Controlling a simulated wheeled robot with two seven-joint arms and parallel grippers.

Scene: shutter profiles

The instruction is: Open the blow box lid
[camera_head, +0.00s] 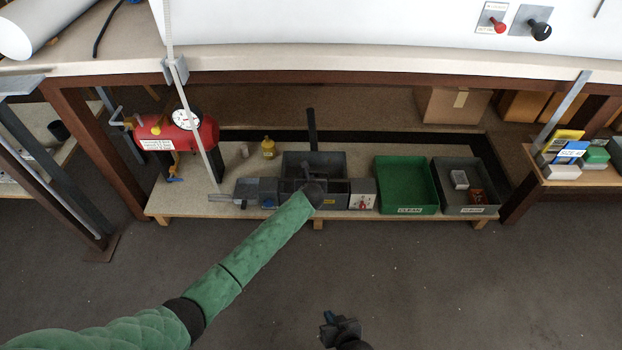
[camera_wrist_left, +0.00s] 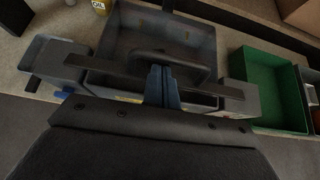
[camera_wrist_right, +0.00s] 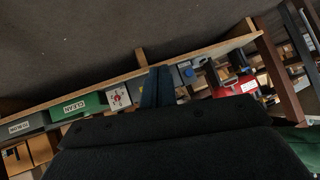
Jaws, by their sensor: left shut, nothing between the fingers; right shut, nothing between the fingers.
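The grey blow box (camera_head: 335,193) sits on the low wooden shelf under the bench. A grey walled panel (camera_head: 315,163) rises behind its front part; I cannot tell for sure whether this is its lid. In the left wrist view the box (camera_wrist_left: 205,98) shows a dark crossbar and a curved dark handle (camera_wrist_left: 150,53). My left gripper (camera_wrist_left: 163,85) is shut and empty, with its fingertips at the crossbar by the handle; contact is unclear. My right gripper (camera_head: 338,322) is shut and empty, low over the floor, away from the box; its fingers show in the right wrist view (camera_wrist_right: 157,85).
A green tray (camera_head: 405,186) and a dark grey tray (camera_head: 466,204) stand right of the box. A red tank (camera_head: 195,135) with a gauge and a yellow oil bottle (camera_head: 268,148) stand left. The bench edge (camera_head: 400,62) overhangs the shelf. The floor in front is clear.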

